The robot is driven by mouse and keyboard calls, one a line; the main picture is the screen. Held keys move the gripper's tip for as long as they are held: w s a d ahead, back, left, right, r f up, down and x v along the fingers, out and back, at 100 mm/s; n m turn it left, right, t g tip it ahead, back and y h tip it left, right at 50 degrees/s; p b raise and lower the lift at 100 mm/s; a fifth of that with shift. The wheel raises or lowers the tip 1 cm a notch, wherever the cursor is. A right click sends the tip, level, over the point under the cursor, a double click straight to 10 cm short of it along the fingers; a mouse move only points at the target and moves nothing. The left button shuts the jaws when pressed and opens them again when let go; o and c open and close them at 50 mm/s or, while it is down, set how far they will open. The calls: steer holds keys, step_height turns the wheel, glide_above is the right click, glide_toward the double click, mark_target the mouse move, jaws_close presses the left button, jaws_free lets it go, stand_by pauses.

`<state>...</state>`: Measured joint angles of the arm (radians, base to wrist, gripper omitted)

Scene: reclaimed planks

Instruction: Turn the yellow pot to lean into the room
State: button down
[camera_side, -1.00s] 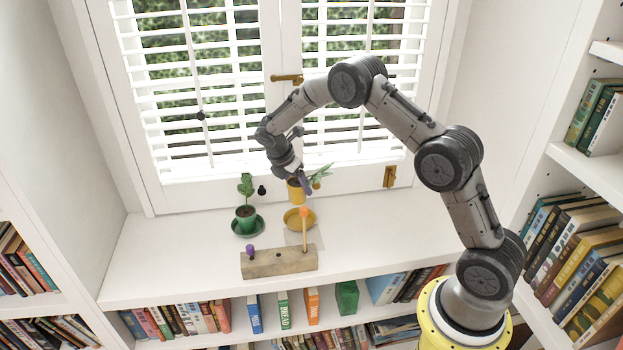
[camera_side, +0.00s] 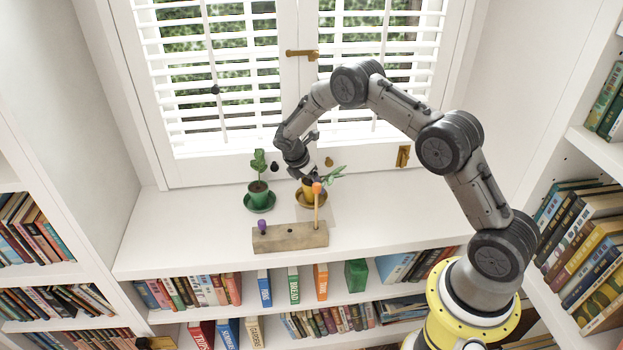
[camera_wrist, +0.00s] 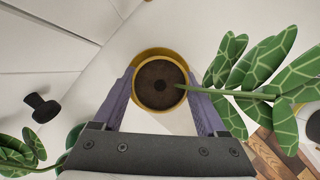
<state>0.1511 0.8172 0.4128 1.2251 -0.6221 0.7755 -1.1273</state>
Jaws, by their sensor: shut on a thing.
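The yellow pot (camera_side: 307,188) holds a leafy plant (camera_side: 335,174) that leans to the right, roughly along the window. In the wrist view its stem also runs right from the soil (camera_wrist: 160,84). My gripper (camera_side: 304,181) is shut on the pot, with a purple finger on either side of it in the wrist view (camera_wrist: 161,95). The pot is at the yellow saucer (camera_side: 301,203) on the white sill; I cannot tell whether it rests fully on it. The saucer is partly hidden by the pot and an orange-topped peg.
A green pot (camera_side: 258,194) with an upright plant stands on a green saucer to the left. In front is a wooden block (camera_side: 290,238) with a purple peg (camera_side: 262,227) and a tall orange-topped peg (camera_side: 317,205). Bare sill (camera_side: 400,210) lies to the right.

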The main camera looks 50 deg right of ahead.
jaws_free()
steer(key=shift+f, duration=0.1)
steer(key=a+r+t, duration=0.1)
steer(key=a+r, duration=0.2)
steer(key=r, duration=0.9)
steer(key=a+r+t, duration=0.1)
steer(key=a+r, duration=0.2)
steer(key=r, duration=0.9)
steer(key=s+a+r+m+t+y, duration=0.1)
steer(key=s+a+r+m+t, duration=0.15)
steer(key=s+r, duration=0.9)
steer(key=s+a+r+m+t+y, duration=0.1)
steer(key=s+a+r+m, duration=0.15)
steer(key=s, duration=0.35)
steer(key=s+a+r+m+t+y, duration=0.1)
steer(key=s+a+r+m, duration=0.15)
steer(key=s, duration=0.35)
steer(key=s+a+f+m+y, duration=0.1)
steer(key=s+a+f+m, duration=0.2)
steer(key=s+f+m, duration=0.5)
steer(key=s+m, duration=0.1)
steer(key=s, duration=0.2)
steer(key=shift+a+f+y, duration=0.2)
steer(key=shift+f+y, duration=0.05)
steer(key=shift+y, duration=0.15)
